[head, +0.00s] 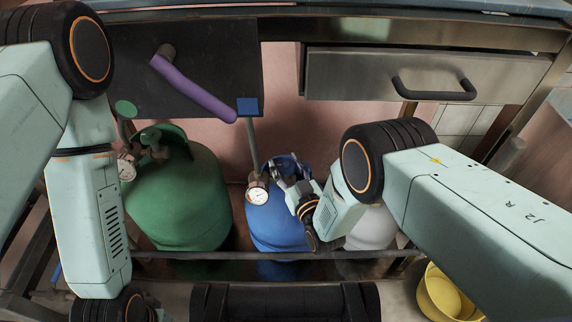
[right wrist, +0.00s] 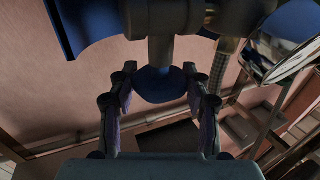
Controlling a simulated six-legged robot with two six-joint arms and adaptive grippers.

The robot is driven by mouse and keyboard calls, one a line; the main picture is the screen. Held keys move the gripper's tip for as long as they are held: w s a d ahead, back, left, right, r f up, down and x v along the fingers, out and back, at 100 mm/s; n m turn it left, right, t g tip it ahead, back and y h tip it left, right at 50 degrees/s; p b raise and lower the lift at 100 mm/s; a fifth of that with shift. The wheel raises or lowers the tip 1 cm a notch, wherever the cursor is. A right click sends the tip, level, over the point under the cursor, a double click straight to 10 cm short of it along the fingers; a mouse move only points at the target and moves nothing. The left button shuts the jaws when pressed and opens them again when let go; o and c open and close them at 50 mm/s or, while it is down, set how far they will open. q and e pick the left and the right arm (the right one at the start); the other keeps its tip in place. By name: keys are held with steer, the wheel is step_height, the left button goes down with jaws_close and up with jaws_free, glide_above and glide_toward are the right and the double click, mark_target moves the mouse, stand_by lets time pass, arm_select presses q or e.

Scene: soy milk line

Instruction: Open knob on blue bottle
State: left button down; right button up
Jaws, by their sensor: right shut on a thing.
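The blue bottle (head: 275,222) stands under the counter between a green bottle and a white one. A round pressure gauge (head: 258,194) sits at its top left. My right gripper (head: 281,172) reaches its top from the right. In the right wrist view, a round blue knob (right wrist: 162,86) sits between the two fingers of my right gripper (right wrist: 159,78), under a grey valve body (right wrist: 160,50). The fingers are closed on the knob's sides.
The green bottle (head: 180,200) has its own gauge (head: 126,168). The white bottle (head: 370,230) is partly hidden by my right arm. A metal rail (head: 200,255) crosses in front of the bottles. A drawer (head: 430,75) and purple handle (head: 190,88) are above. A yellow bucket (head: 445,295) stands lower right.

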steer(key=shift+d+n+y, duration=0.1)
steer(key=shift+n+y, duration=0.3)
steer(key=shift+y, duration=0.1)
steer(key=n+g+y, duration=0.3)
steer(key=y, duration=0.1)
steer(key=shift+w+n+g+y, duration=0.1)
steer(key=shift+n+g+y, duration=0.2)
steer(key=shift+y, duration=0.1)
steer(key=n+g+y, duration=0.3)
steer(key=n+g, duration=0.1)
steer(key=g, duration=0.1)
steer(key=shift+y, duration=0.3)
steer(key=shift+n+g+y, duration=0.4)
steer(key=shift+n+g, duration=0.2)
steer(key=shift+g, duration=0.3)
steer(key=o, duration=1.1)
steer(key=v, duration=1.2)
